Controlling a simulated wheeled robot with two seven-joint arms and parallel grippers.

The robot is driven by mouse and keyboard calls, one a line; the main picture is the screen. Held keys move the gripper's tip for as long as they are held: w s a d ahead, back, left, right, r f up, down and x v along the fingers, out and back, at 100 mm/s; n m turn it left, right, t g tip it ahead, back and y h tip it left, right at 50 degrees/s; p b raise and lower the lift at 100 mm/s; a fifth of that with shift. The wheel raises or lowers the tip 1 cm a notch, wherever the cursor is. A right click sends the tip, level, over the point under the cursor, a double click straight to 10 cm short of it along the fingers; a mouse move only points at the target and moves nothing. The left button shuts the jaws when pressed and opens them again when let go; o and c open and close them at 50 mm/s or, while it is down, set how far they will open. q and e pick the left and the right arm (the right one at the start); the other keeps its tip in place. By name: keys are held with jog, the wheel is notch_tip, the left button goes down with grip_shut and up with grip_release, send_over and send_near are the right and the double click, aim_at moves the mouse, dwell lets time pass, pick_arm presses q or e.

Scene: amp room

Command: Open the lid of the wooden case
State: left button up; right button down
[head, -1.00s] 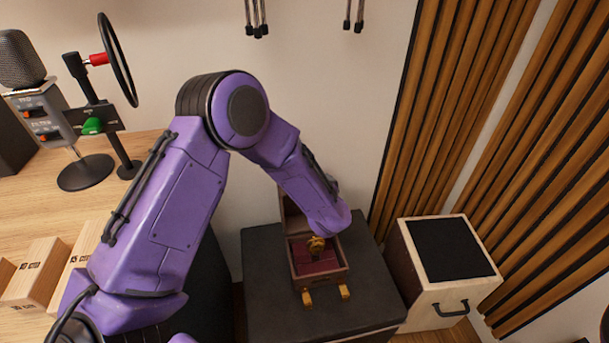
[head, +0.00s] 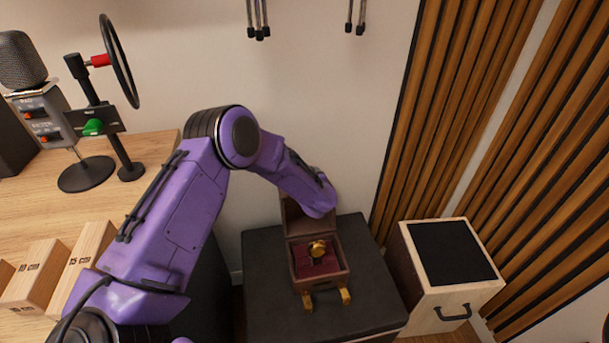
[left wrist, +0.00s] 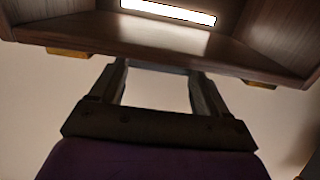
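The wooden case (head: 334,282) stands on a dark cabinet with its box part open, showing a dark red lining and a round gold item (head: 317,248). Its lid (head: 293,217) is raised at the back, partly hidden by my purple left arm. Two gold fittings (head: 345,296) stick out at the front. My left gripper is hidden in the head view, behind the arm's end. In the left wrist view my left gripper (left wrist: 158,68) has its fingers apart with nothing between them, close to a wooden edge (left wrist: 160,40); I cannot tell whether they touch. My right gripper is not in view.
The dark cabinet top (head: 270,300) is clear around the case. A speaker-like box (head: 450,255) stands to the right, beside slatted wall panels (head: 440,110). At left, a desk (head: 30,215) holds a microphone (head: 22,60), a stand (head: 95,90) and wooden blocks (head: 38,270).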

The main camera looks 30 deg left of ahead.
pick_arm(q)
jog(key=c, duration=0.8)
jog(key=shift+t+y, duration=0.4)
jog(key=shift+t, duration=0.1)
jog(key=s+d+r+p, duration=0.2)
jog(key=shift+s+d+r, duration=0.1)
jog(key=shift+s+d, duration=0.15)
jog(key=shift+s, duration=0.1)
jog(key=shift+c, duration=0.2)
jog(key=shift+s+d, duration=0.2)
jog(key=shift+s+f, duration=0.1)
jog(key=shift+f, duration=0.1)
jog(key=o, duration=1.4)
jog(key=shift+o, duration=0.3)
jog(key=v, duration=1)
